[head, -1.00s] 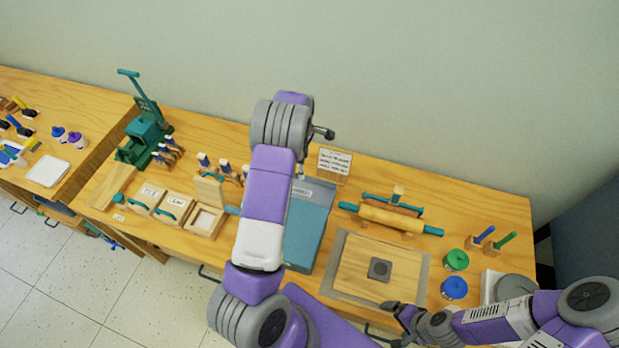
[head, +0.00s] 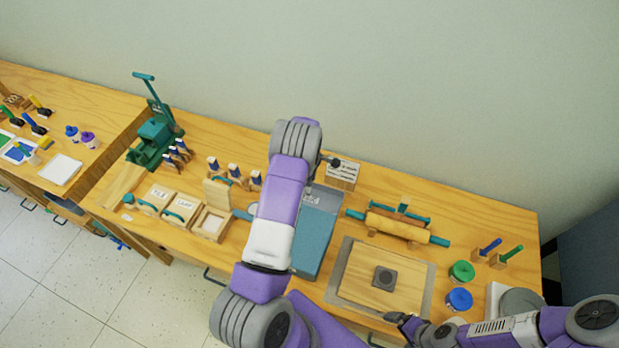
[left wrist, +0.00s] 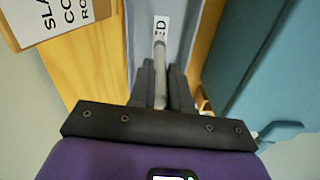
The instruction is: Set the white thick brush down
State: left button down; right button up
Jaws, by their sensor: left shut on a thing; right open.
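The white thick brush (left wrist: 160,62) shows in the left wrist view as a pale, narrow handle between my fingers. My left gripper (left wrist: 161,90) is shut on it, over a grey-blue tray (left wrist: 186,35) with a partly hidden label ending in "ED". I cannot tell whether the brush touches the tray. In the head view my left gripper (head: 334,162) is near the sign card, above the back of the tray (head: 325,196), and my own arm covers part of this area. The brush cannot be made out there. My right gripper (head: 398,318) is open at the table's front edge, near the board.
A sign card (head: 343,173) stands behind the tray. A teal box (head: 314,240) lies in front of it. A rolling pin (head: 397,224) and a wooden board (head: 360,273) are to the right. Wooden boxes (head: 211,223) and upright stamps (head: 234,171) are to the left.

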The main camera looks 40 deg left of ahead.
pick_arm(q)
jog(key=c, duration=1.1)
grip_release()
jog(key=shift+f, duration=0.1)
notch_tip(320, 180, up, 12)
jog(key=shift+r, duration=0.2)
jog(key=shift+s, duration=0.1)
